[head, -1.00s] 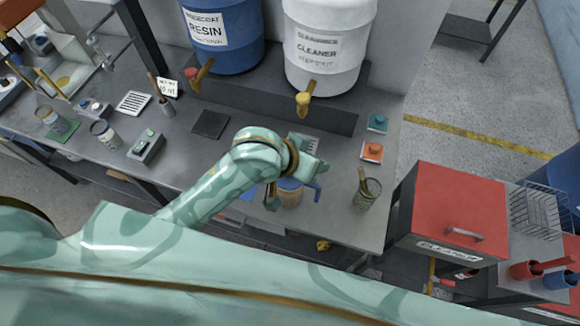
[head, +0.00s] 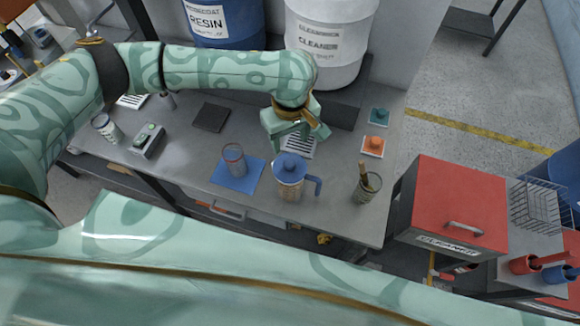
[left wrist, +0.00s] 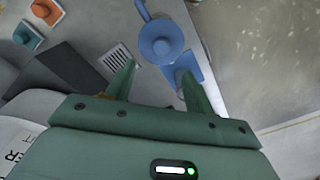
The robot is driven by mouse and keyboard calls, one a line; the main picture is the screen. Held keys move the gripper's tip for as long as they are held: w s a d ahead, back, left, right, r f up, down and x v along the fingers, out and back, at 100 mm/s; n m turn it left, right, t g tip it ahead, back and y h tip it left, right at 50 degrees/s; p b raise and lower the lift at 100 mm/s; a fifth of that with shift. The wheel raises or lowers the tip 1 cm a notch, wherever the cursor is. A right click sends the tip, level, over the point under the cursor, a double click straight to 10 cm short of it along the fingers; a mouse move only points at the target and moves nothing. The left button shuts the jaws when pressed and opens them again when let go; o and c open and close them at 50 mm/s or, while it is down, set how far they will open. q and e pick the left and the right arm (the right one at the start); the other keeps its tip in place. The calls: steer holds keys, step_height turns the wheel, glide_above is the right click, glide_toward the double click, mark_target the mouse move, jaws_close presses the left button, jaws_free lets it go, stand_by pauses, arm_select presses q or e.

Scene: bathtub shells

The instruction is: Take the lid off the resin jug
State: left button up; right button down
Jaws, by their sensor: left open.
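The resin jug (head: 291,188) stands upright near the front edge of the bench, a clear jug with tan contents and a blue handle on its right. Its round blue lid (head: 291,167) sits on top; the lid with its knob also shows in the left wrist view (left wrist: 161,40), beyond the fingertips. My left gripper (head: 291,140) is open and empty, behind the jug in the head view and apart from the lid. Its two fingers (left wrist: 157,72) are spread in the left wrist view. My right gripper is not in view.
A clear cup (head: 234,158) stands on a blue mat (head: 224,181) left of the jug. A cup with a stick (head: 367,190) stands to the right. A metal grate (head: 300,147), orange block (head: 373,146) and teal block (head: 379,117) lie behind. Barrels (head: 325,50) stand at the back.

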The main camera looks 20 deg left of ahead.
arm_select(q)
glide_above(290, 162)
step_height(290, 162, down, 5)
steer(key=shift+r+b, duration=0.1)
steer(key=shift+b, duration=0.3)
step_height(290, 162, down, 5)
steer(key=shift+s+f+b, duration=0.1)
steer(key=shift+f+b, duration=0.05)
steer(key=shift+b, duration=0.55)
steer(key=c, duration=1.1)
